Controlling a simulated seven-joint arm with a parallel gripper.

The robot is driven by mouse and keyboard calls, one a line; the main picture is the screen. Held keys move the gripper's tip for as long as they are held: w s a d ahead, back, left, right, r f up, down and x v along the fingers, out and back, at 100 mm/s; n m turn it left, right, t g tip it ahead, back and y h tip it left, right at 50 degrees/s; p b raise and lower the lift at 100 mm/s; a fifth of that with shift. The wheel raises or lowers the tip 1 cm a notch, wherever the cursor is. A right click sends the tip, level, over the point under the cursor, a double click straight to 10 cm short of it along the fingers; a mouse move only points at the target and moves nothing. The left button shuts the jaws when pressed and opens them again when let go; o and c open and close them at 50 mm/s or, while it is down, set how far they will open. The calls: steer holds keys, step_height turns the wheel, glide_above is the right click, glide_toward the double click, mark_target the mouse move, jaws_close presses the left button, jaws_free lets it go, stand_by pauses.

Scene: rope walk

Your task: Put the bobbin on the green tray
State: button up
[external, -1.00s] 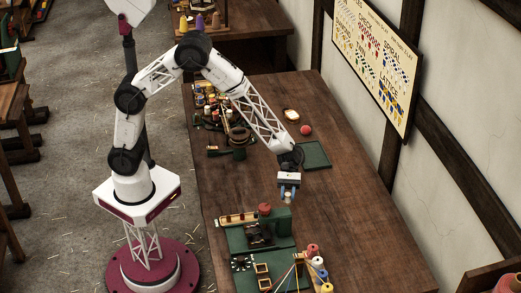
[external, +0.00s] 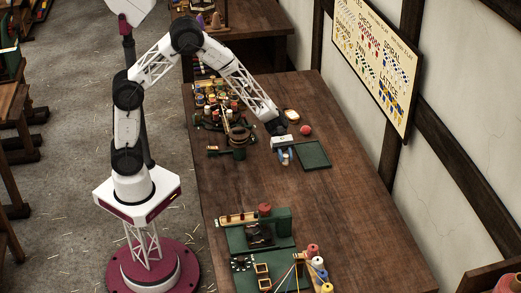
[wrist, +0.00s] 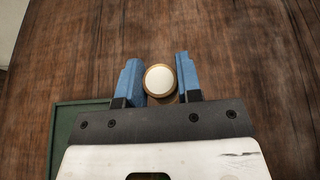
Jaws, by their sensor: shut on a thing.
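My gripper (external: 286,158) is above the table, just left of the green tray (external: 313,155) in the external view. Its blue fingers are shut on the bobbin, which has a pale round top with a tan rim in the wrist view (wrist: 160,80). In the external view the bobbin is small and mostly hidden between the fingers. The tray is square, flat and looks empty; part of it also shows at the lower left of the wrist view (wrist: 66,135), partly covered by my gripper.
Several coloured spools (external: 212,98) and a green wooden device (external: 228,152) stand to the left. A green rope machine (external: 270,222) is at the front. The table's right side is clear.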

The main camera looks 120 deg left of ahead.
steer(key=s+a+n+t+y, duration=0.1)
steer(key=s+a, duration=0.6)
steer(key=shift+s+r+n+y, duration=0.25)
steer(key=shift+s+n+y, duration=0.15)
steer(key=shift+w+a, duration=0.1)
glide_above(312, 155)
steer(key=shift+a+f, duration=0.15)
steer(key=shift+f, duration=0.6)
steer(key=shift+f, duration=1.75)
steer(key=shift+f, duration=0.1)
steer(key=o, duration=0.9)
